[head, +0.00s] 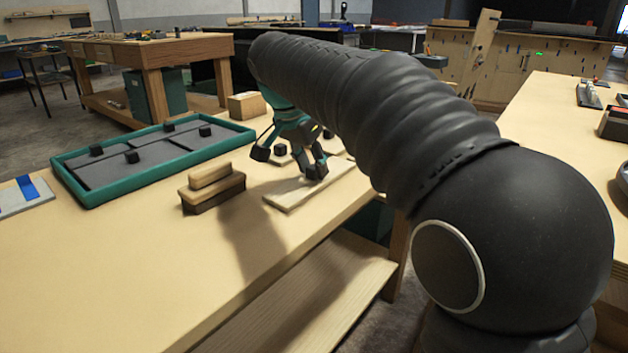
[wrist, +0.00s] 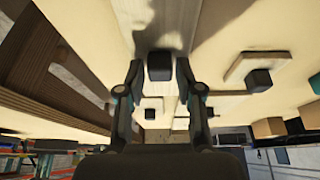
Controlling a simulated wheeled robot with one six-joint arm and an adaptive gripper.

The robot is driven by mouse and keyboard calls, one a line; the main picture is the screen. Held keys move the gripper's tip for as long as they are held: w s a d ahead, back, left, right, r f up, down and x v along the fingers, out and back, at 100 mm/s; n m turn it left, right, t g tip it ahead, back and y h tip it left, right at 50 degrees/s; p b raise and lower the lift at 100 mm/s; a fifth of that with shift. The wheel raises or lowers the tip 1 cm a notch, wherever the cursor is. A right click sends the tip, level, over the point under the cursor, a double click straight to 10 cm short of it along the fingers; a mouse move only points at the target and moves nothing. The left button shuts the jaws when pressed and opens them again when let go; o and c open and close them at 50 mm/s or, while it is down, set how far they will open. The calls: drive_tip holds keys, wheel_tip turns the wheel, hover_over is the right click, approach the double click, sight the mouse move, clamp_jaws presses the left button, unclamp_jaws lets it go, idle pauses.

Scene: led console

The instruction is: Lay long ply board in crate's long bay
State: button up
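The long ply board (head: 292,196) is a pale flat plank with a black knob, lying on the bench near its right edge. It also shows in the wrist view (wrist: 150,22) as a strip running up the picture. My gripper (head: 311,166) points down over the board at its knob. In the wrist view my gripper (wrist: 160,72) is open, its two fingers on either side of the knob (wrist: 160,65), with gaps visible on both sides. The teal-rimmed crate (head: 152,180) lies at the left on the bench; grey panels with several black knobs show inside it.
A two-step wooden block (head: 212,190) stands between crate and board. A small wooden box (head: 247,105) stands behind. Smaller boards with knobs, such as one in the wrist view (wrist: 235,70), lie near the long one. Bare bench (head: 130,260) lies in front.

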clamp_jaws()
drive_tip(key=shift+r, duration=0.2)
